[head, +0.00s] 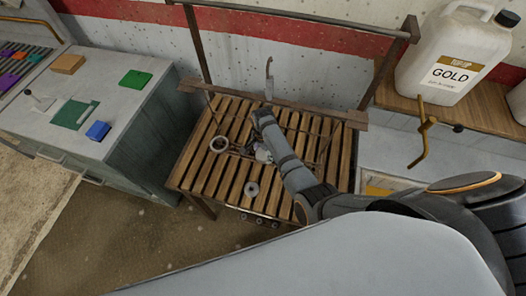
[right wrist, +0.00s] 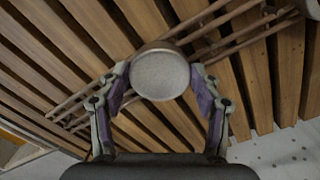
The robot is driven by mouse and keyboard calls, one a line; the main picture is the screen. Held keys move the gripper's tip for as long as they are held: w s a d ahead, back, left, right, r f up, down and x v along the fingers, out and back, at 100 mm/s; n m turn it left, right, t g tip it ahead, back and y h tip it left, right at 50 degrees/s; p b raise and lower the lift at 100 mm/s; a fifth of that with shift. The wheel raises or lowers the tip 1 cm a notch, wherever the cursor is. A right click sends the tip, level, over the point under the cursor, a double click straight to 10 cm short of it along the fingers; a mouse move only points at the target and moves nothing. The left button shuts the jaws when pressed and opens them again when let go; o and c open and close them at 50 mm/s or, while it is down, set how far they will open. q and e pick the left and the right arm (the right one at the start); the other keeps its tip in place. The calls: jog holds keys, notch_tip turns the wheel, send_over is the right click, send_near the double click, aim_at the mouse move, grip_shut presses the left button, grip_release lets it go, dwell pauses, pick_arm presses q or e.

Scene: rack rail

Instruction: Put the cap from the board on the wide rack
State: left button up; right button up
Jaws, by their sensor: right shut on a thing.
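My right gripper (right wrist: 160,95) is shut on the cap (right wrist: 160,76), a round piece with a pale grey face and a brown rim. The fingers grip it from both sides, above wooden slats and thin metal rods. In the head view my right gripper (head: 262,154) is over the middle of the slatted wooden table (head: 190,165); the cap is too small there to make out clearly. Thin rods (head: 318,140) lie over the slats around the gripper. I cannot tell which part is the wide rack or whether the cap touches anything. My left gripper is not in view.
A white jug (head: 453,55) stands right; a bench (head: 105,75) with coloured blocks is left.

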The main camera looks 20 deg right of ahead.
dwell(0.3)
jog(key=o, duration=1.2)
notch_tip(320, 180, up, 8)
jog(key=shift+f, duration=0.25)
